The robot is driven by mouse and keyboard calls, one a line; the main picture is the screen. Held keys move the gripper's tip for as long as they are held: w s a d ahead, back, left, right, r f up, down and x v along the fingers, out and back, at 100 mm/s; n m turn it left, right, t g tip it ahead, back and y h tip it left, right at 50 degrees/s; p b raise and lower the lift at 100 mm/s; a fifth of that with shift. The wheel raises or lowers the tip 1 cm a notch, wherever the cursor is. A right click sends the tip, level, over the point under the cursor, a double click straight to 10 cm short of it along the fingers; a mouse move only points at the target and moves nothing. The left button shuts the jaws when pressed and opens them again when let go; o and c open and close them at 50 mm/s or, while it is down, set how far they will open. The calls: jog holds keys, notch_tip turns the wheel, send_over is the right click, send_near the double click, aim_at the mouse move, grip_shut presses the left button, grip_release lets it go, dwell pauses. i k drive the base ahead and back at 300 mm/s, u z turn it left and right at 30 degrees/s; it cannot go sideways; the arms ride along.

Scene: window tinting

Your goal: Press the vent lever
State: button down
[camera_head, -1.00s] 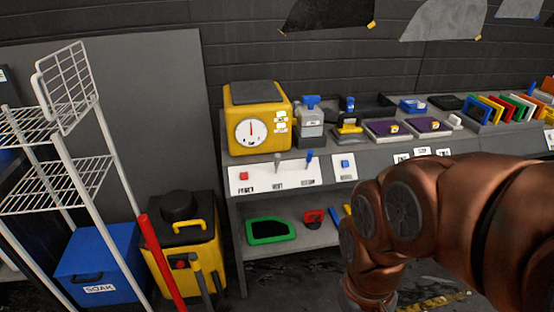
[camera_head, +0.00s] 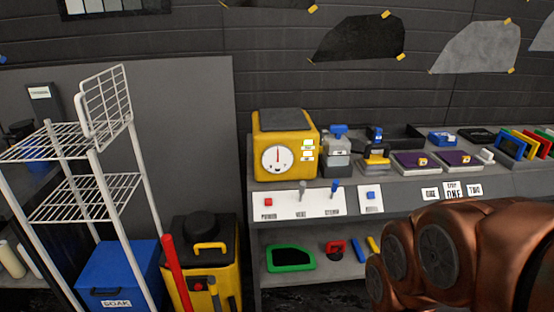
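The vent lever (camera_head: 302,186) is a small grey lever standing up from the white control panel (camera_head: 285,205) on the front of the bench. Its label below appears to read VENT. A red button marked POWER (camera_head: 268,202) is to its left and a blue lever (camera_head: 335,187) is to its right. A yellow machine (camera_head: 285,145) with a round dial stands on the bench just behind the panel. My copper arm reaches in at the lower right, apart from the panel. My gripper is out of the picture.
A red pole (camera_head: 175,270) rises beside that unit. Bottles and trays line the bench. A separate blue button (camera_head: 371,195) is right of the panel.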

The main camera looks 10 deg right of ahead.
aim_at(302, 185)
jog(key=u, duration=1.45)
jog(key=i, duration=1.25)
jog(key=z, duration=1.35)
